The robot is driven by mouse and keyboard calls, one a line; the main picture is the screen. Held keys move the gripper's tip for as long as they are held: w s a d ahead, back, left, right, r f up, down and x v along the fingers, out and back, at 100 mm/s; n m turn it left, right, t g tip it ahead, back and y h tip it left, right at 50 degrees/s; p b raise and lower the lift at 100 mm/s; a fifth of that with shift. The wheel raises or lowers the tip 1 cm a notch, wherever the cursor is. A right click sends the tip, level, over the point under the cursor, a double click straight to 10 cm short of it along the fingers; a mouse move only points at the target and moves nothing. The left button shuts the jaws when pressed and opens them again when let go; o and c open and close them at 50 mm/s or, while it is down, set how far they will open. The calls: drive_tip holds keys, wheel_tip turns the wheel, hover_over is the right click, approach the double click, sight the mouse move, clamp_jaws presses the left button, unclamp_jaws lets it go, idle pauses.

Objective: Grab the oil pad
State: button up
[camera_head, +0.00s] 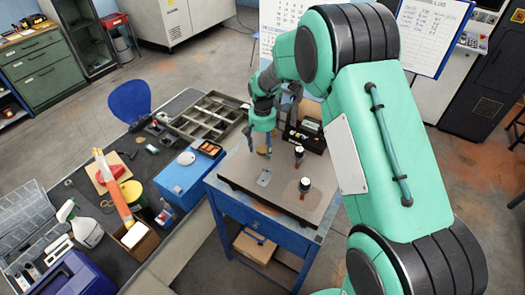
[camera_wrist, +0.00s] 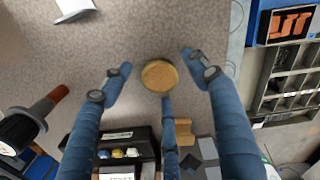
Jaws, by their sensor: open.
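A small round pad (camera_wrist: 159,76), tan-orange inside a yellowish rim, lies on the grey-brown bench top in the wrist view; I take it for the oil pad. My gripper (camera_wrist: 157,82) is open above it, its blue fingers spread on both sides and a third finger below in the picture. The pad sits between the fingertips, with clear gaps at the left and right. Whether the third finger touches it I cannot tell.
A black organizer (camera_head: 306,134) stands behind the gripper on the blue bench (camera_head: 272,222). Two dark upright pieces with pale tops (camera_head: 299,153) (camera_head: 304,185) stand to the right. A flat grey plate (camera_head: 264,177) lies in front. A blue box (camera_head: 186,183) and divided tray (camera_head: 207,116) are left.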

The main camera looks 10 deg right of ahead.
sight(263, 150)
drive_tip(key=c, duration=1.3)
drive_tip(key=shift+r, duration=0.1)
drive_tip(key=shift+w+r, duration=0.1)
drive_tip(key=shift+r, duration=0.7)
drive_tip(key=shift+s+r, duration=0.3)
drive_tip(key=shift+r, duration=0.6)
drive_tip(key=s, duration=0.5)
drive_tip(key=s+r, duration=0.1)
drive_tip(key=s, duration=0.4)
drive_tip(key=s+b, duration=0.1)
drive_tip(key=s, duration=0.4)
drive_tip(key=shift+s+d+r, duration=0.2)
drive_tip(key=shift+s+d, duration=0.1)
